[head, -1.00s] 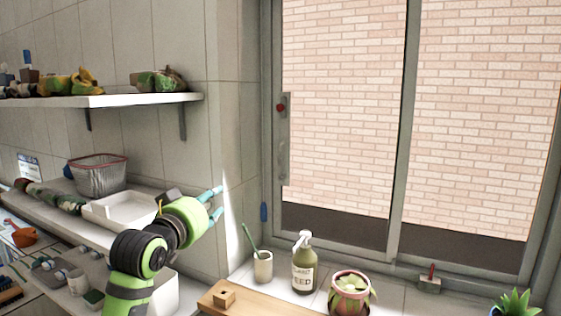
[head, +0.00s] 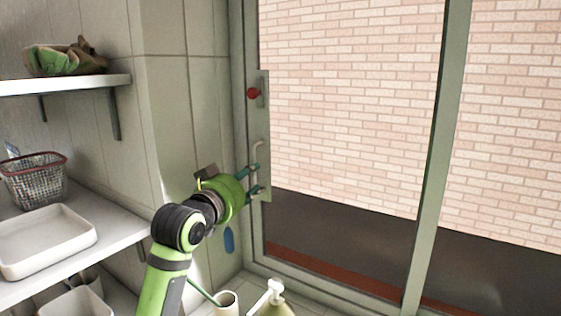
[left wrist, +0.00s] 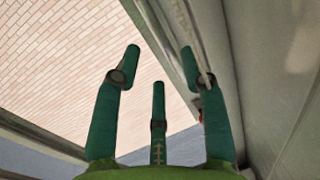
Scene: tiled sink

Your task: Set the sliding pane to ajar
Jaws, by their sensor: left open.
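The sliding pane (head: 350,130) is a tall glass panel in a grey-green frame, with its left edge against the window's left jamb. A slim vertical handle (head: 256,153) sits on that edge, below a red knob (head: 253,93). My left gripper (head: 258,179) is open, its teal fingers at the lower part of the handle. Whether they touch it I cannot tell. In the left wrist view the gripper's fingers (left wrist: 158,75) are spread, with the pane's frame (left wrist: 180,25) passing behind the right finger. My right gripper is not in view.
A white shelf (head: 125,232) with a white tray (head: 45,265) and a wire basket (head: 35,182) stands left of my arm. A cup (head: 227,302) and a pump bottle (head: 274,300) stand below, near the sill. A blue object (head: 229,240) hangs beside the jamb.

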